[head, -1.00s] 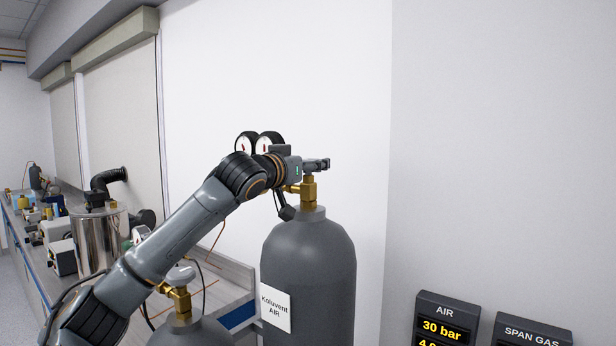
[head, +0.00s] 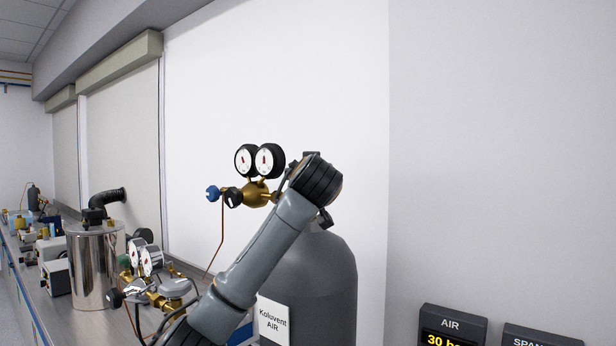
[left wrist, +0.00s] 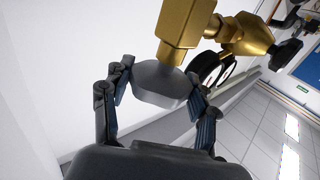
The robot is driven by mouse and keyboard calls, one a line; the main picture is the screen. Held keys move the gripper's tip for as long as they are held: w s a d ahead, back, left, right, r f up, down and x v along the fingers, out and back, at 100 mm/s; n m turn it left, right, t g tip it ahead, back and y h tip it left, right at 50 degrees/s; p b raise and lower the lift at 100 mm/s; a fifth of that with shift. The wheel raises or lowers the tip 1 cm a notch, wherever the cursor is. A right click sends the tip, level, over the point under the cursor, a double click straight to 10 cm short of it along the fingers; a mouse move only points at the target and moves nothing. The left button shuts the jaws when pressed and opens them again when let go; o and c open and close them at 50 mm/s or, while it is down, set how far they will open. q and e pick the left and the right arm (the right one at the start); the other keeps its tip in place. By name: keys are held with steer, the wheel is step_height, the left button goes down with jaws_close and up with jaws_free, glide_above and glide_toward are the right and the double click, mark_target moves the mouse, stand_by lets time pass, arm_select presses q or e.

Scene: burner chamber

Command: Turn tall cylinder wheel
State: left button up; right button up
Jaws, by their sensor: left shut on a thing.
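The tall grey cylinder (head: 325,270) stands against the wall with a white "Koluvent AIR" label. Its grey wheel (left wrist: 160,88) shows in the left wrist view, beside the brass valve body (left wrist: 186,24). My left gripper (left wrist: 161,80) is shut on the wheel, with one finger on each side of its rim. My right gripper is in neither view.
A brass regulator (head: 257,193) with two round gauges and a blue knob (head: 213,193) sits left of the cylinder's top. A shorter cylinder's wheel (head: 175,288) and a steel vessel (head: 93,265) are at left. An AIR display (head: 452,328) is at lower right.

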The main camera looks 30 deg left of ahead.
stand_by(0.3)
arm_select(q)
steer(key=o, duration=1.2)
steer(key=shift+c, duration=0.2)
steer(key=shift+s+d, duration=0.1)
steer(key=v, duration=1.1)
steer(key=shift+s+d, duration=0.2)
steer(key=shift+s, duration=0.05)
